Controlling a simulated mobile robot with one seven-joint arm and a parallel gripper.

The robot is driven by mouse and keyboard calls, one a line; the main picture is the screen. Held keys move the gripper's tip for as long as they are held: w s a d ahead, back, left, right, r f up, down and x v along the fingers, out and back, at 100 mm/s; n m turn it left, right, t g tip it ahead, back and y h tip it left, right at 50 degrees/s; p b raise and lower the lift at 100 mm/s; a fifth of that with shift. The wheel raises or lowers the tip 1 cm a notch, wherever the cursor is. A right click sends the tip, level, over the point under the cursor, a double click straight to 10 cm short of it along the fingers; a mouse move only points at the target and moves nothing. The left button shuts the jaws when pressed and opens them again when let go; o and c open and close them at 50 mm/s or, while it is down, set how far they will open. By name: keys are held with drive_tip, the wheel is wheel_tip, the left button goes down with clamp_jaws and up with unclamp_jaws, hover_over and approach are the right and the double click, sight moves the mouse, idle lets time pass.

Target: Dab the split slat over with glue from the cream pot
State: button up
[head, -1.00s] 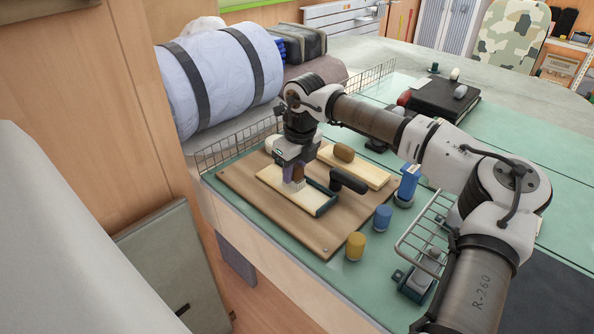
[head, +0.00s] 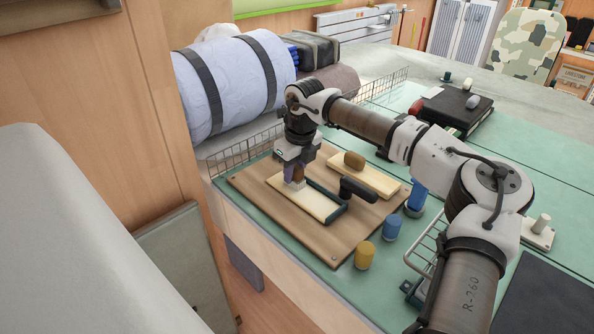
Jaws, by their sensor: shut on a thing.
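My gripper (head: 295,168) points down over a pale wooden slat (head: 317,204) on a brown board (head: 293,228). It is shut on a small brown-and-purple thing (head: 297,174), largely hidden by the fingers, perhaps a brush or dabber. Its lower end is at or just above the slat's left half; I cannot tell if they touch. A dark frame edges the slat's right end. The split is too small to make out. A small cream cylinder (head: 541,224) stands on a pale plate at the right; I cannot tell if it is the glue pot.
A second pale slat (head: 375,181) bears a brown lump (head: 354,160). A black-handled tool (head: 358,188) lies close right of my gripper. Yellow (head: 365,256) and blue (head: 393,227) cylinders stand near the front edge. A wire rack (head: 428,251) is under my arm; wire fencing (head: 240,150) lines the back.

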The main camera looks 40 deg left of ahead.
drive_tip(key=shift+f, duration=0.15)
drive_tip(key=shift+s+d, duration=0.15)
drive_tip(key=shift+d, duration=0.55)
drive_tip(key=shift+d+b, duration=0.3)
drive_tip(key=shift+d, duration=0.8)
drive_tip(key=shift+d, duration=0.1)
drive_tip(key=shift+d, duration=0.25)
drive_tip(key=shift+s+d+r+b, duration=0.1)
drive_tip(key=shift+d+r+b, duration=0.1)
drive_tip(key=shift+d, duration=0.5)
drive_tip(key=shift+s+d+r+b, duration=0.1)
drive_tip(key=shift+d+b, duration=0.05)
drive_tip(key=shift+d, duration=0.5)
drive_tip(key=shift+s+d+f+b, duration=0.15)
drive_tip(key=shift+d+b, duration=0.35)
drive_tip(key=shift+d, duration=1.25)
